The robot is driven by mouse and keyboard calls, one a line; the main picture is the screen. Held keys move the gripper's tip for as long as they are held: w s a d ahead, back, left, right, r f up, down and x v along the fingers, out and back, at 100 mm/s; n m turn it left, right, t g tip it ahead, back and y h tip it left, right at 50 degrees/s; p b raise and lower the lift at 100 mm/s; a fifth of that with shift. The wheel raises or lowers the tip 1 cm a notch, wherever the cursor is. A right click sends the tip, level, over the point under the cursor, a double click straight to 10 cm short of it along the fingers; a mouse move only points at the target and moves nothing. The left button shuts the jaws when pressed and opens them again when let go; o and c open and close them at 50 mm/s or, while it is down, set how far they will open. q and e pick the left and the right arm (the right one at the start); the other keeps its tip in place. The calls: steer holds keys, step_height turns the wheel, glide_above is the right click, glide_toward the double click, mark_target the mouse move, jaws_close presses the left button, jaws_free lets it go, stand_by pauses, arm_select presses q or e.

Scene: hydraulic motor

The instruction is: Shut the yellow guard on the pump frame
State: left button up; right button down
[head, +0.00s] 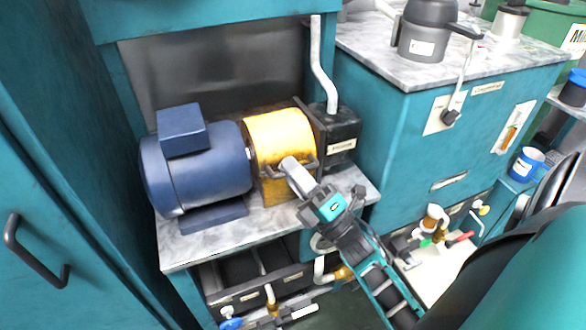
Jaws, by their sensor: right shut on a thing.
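The yellow guard (279,136) is a curved cover between the blue motor (196,163) and the black pump block (340,137) on the pump frame's marbled shelf (190,248). A dark bar handle runs across the guard's lower front. My right gripper (291,168) reaches in from the lower right and is shut at this handle. The fingers hide part of the handle and the guard's front. The guard's curved top lies over the space between motor and pump. I cannot tell whether it is fully down. My left gripper is not in view.
A teal cabinet (400,140) with a marbled top stands close on the right, carrying a grey pot (427,35). A teal door with a dark handle (36,252) is at the left. Valves and pipes (270,297) sit below the shelf. A blue mug (527,163) is at the far right.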

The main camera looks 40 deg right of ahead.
steer(key=shift+f, duration=0.2)
steer(key=c, duration=1.2)
jaws_free()
steer(key=shift+o, duration=0.2)
steer(key=v, duration=1.2)
steer(key=shift+s, duration=0.4)
steer(key=shift+f, duration=0.1)
steer(key=shift+s, duration=0.1)
